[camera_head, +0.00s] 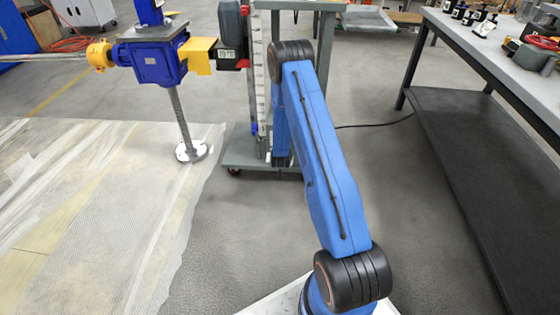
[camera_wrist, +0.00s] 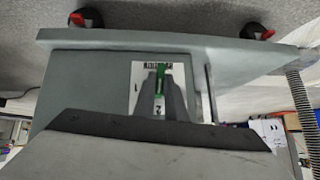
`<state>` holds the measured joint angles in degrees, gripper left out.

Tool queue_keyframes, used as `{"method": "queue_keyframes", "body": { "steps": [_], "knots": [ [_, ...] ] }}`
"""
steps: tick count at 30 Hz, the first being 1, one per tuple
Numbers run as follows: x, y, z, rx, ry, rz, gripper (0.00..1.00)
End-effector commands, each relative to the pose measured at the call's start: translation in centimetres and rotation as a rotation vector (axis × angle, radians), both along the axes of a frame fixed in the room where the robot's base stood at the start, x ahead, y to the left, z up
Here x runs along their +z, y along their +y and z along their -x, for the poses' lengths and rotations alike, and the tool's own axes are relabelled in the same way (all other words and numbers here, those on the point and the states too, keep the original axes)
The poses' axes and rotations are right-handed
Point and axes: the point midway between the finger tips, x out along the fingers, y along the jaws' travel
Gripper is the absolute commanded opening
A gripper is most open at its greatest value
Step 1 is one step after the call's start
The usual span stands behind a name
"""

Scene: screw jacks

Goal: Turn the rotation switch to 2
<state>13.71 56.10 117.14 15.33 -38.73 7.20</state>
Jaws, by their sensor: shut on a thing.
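The rotation switch (camera_wrist: 160,76) is a green handle on a white plate (camera_wrist: 139,72) in the wrist view. The plate is fixed to a flat grey-green panel. A mark that looks like 1 is on the plate's left part, and a 2 shows low between my fingers. My gripper (camera_wrist: 160,83) has its two dark fingers on either side of the green handle, shut on it. The fingers hide part of the handle and plate, so its exact setting is hard to read. In the head view my arm hides the gripper and the switch.
A green wheeled cart (camera_head: 238,155) stands ahead. A blue screw jack (camera_head: 153,62) with yellow ends is left of it, above a sheet-covered platform (camera_head: 90,200). A workbench (camera_head: 500,62) with bottles is on the right.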

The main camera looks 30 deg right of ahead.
Motion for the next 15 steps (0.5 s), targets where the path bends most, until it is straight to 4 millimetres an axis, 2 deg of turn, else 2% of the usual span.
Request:
{"method": "queue_keyframes", "body": {
  "steps": [15],
  "knots": [
    [0.04, 0.09, -0.19, -0.001, 0.072, 0.112, 0.00]
  ]
}}
